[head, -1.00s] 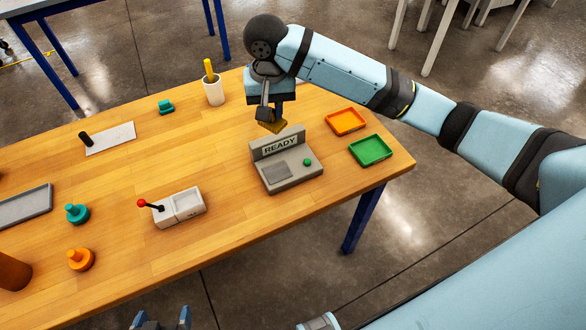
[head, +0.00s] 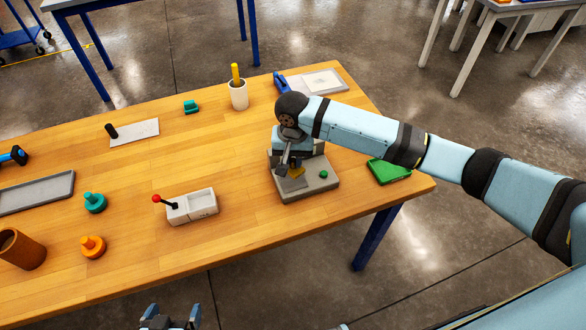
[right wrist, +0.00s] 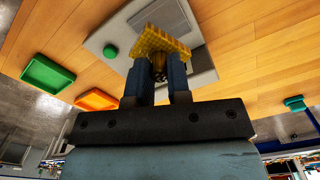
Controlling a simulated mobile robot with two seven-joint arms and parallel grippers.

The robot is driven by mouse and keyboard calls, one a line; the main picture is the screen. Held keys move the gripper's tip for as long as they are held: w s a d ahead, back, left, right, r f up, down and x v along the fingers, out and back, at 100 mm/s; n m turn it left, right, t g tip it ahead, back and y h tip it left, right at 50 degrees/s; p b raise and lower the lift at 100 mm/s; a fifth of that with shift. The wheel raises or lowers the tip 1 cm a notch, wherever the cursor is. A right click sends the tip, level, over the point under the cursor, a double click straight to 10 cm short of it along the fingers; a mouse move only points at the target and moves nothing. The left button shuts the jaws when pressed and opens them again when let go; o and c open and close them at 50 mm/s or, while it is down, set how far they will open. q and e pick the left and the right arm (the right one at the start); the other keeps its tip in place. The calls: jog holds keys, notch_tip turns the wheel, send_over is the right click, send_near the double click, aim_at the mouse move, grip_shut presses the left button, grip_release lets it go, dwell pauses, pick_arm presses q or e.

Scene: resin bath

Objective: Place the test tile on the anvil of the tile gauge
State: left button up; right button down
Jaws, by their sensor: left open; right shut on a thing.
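The test tile (head: 297,172) is a small yellow piece. My right gripper (head: 288,166) is shut on it over the tile gauge (head: 318,189), a grey block with a green button. In the right wrist view the yellow tile (right wrist: 165,42) sits between the fingertips (right wrist: 159,68), and the gauge's darker grey square plate (right wrist: 158,14) shows just beyond it. The tile seems a little above the gauge; I cannot tell whether they touch. My arm hides the gauge's sign panel in the head view. My left gripper (head: 170,320) is open and empty at the bottom edge, off the table.
A green tray (head: 389,172) lies right of the gauge; an orange tray (right wrist: 97,100) shows in the right wrist view. A white box with a red-knobbed lever (head: 192,206) stands to the left. A white cup (head: 238,96) stands behind. The table between them is clear.

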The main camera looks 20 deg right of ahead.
aim_at(293, 167)
jog(key=shift+f, duration=2.4)
jog(key=c, duration=1.1)
grip_release()
jog(key=shift+f, duration=0.1)
notch_tip(293, 167, up, 12)
jog(key=shift+r, duration=0.15)
